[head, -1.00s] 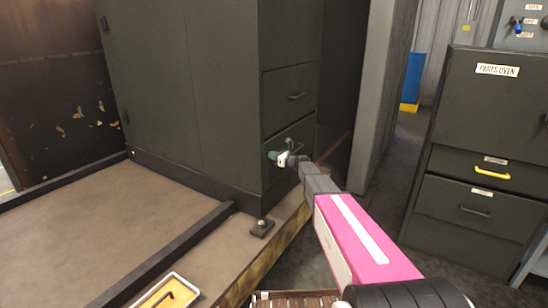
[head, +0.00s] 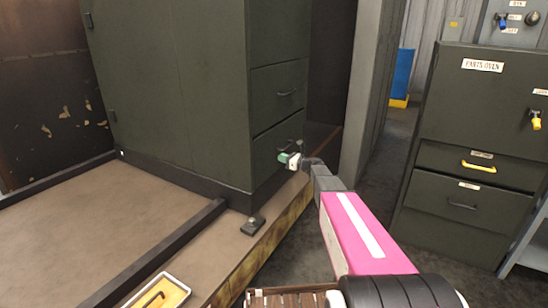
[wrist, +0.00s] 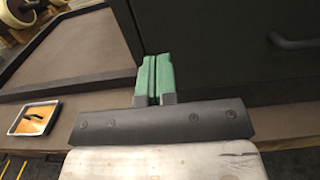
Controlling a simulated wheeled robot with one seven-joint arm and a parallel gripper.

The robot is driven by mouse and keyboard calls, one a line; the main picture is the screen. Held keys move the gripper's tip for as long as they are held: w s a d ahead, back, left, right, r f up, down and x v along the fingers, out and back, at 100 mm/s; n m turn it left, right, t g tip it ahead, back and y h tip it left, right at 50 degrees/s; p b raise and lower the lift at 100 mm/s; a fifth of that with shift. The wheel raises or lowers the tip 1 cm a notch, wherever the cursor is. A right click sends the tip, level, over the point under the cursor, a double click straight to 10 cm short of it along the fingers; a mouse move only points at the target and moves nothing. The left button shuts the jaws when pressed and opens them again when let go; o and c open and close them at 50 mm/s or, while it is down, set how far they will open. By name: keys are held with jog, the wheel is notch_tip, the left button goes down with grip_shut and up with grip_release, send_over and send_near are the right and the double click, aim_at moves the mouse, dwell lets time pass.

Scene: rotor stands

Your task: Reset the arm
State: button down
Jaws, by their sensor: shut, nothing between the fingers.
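My gripper (head: 284,157) is at the end of my extended pink arm, in front of the lower drawer (head: 277,146) of the dark green cabinet (head: 180,90). In the wrist view its two green fingers (wrist: 154,78) lie side by side, closed together with nothing held. The cabinet's dark face and a drawer handle (wrist: 292,43) show to the right of the fingers. I cannot tell from the views whether the fingertips touch the cabinet.
A tray (head: 158,294) with an orange inside and a dark hooked piece lies on the ledge at bottom left. The parts oven (head: 475,120) with a yellow handle stands at right. A grey post (head: 368,100) stands between it and the cabinet. Dark floor lies between them.

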jog(key=s+a+f+n+g+h, duration=0.1)
jog(key=s+f+n+g+h, duration=0.15)
jog(key=s+n, duration=0.35)
jog(key=s+f+n+g+h, duration=0.2)
jog(key=s+f+n, duration=0.15)
jog(key=s, duration=0.55)
jog(key=s+a+f+n+g+h, duration=0.1)
jog(key=s+f+n+g+h, duration=0.2)
jog(key=s, duration=0.4)
jog(key=s+d+f+n+g+h, duration=0.1)
jog(key=s+d+n+h, duration=0.2)
jog(key=s+n, duration=0.3)
jog(key=s+d+f+n+g+h, duration=0.1)
jog(key=s+d+n+h, duration=0.3)
jog(key=s, duration=0.7)
jog(key=shift+d+f+n, duration=0.55)
jog(key=shift+d+n, duration=0.2)
jog(key=shift+n, duration=0.4)
jog(key=shift+g+h, duration=0.25)
